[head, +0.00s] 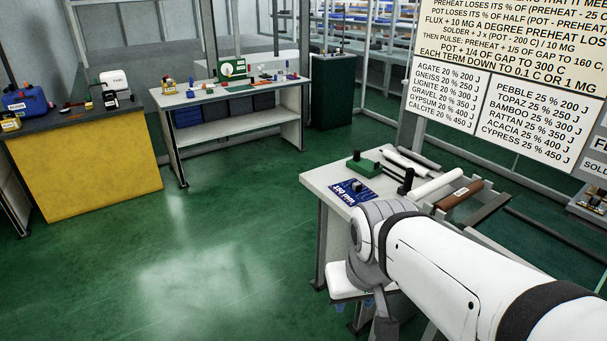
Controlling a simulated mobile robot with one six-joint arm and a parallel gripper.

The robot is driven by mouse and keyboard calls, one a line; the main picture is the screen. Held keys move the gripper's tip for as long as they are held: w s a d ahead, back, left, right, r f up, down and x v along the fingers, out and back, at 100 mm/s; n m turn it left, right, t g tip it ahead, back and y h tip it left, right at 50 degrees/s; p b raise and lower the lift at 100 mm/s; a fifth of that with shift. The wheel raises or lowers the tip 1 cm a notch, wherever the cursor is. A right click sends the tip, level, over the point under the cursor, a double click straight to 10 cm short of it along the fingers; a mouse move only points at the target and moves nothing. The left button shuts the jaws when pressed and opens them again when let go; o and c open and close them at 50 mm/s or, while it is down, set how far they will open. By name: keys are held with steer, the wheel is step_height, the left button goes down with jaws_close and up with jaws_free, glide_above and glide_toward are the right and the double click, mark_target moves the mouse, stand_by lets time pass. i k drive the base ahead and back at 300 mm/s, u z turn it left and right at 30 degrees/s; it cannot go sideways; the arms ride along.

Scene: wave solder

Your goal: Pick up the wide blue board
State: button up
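A blue board (352,192) with white lettering and a small dark part on top lies flat on the near white table (318,184), close to its front left edge. It is the only blue board I can make out on this table, and my arm partly covers its near right side. My arm reaches in from the lower right and bends down just in front of the table. My gripper is not in view; the arm's lower end runs out of the bottom of the picture.
A green block (363,166), black posts and white and brown rollers (459,194) stand behind and right of the board. A white seat-like surface (346,281) is below the table's front. A yellow-fronted bench (88,165) and a white workbench (238,136) stand farther left. Green floor between is clear.

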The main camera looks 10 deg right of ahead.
mark_target(352, 192)
steer(key=u, duration=1.05)
steer(key=i, duration=2.4)
steer(key=z, duration=2.65)
steer(key=i, duration=1)
steer(key=z, duration=0.05)
